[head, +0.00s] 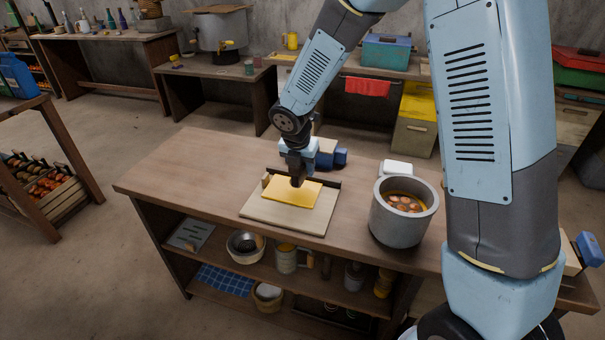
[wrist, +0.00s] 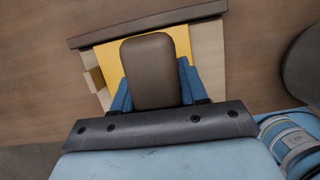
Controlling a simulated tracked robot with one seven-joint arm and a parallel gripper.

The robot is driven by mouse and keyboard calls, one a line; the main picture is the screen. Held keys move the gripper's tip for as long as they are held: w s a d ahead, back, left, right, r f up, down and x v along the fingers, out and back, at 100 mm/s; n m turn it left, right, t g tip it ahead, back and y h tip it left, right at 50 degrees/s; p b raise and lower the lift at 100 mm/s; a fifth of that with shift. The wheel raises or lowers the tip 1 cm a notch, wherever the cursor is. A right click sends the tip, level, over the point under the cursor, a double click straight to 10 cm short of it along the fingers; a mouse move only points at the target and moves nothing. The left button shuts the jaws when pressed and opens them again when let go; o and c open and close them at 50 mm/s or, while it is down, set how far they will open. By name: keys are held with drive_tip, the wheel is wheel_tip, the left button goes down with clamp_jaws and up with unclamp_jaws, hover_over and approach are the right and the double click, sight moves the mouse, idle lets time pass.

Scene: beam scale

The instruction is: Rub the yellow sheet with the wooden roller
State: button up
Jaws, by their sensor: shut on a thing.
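The yellow sheet (head: 311,196) lies flat on a pale wooden board (head: 262,212) on the workbench. It also shows in the wrist view (wrist: 182,38), partly covered. My gripper (head: 297,181) is low over the sheet's upper left part, pointing down. In the wrist view its blue fingers are shut on a brown, rounded piece, the wooden roller (wrist: 148,70) as far as I can tell. Its lower end is hidden, so I cannot tell whether it touches the sheet. A small tan block (head: 266,180) stands at the sheet's left edge.
A grey pot (head: 401,229) with brown liquid and several round pieces stands to the right of the board. A white block (head: 396,168) and a blue object (head: 341,157) lie behind. A dark rail (head: 327,182) edges the board's back. The bench's left side is clear.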

drive_tip(key=shift+r, duration=1.15)
drive_tip(key=shift+s, duration=0.1)
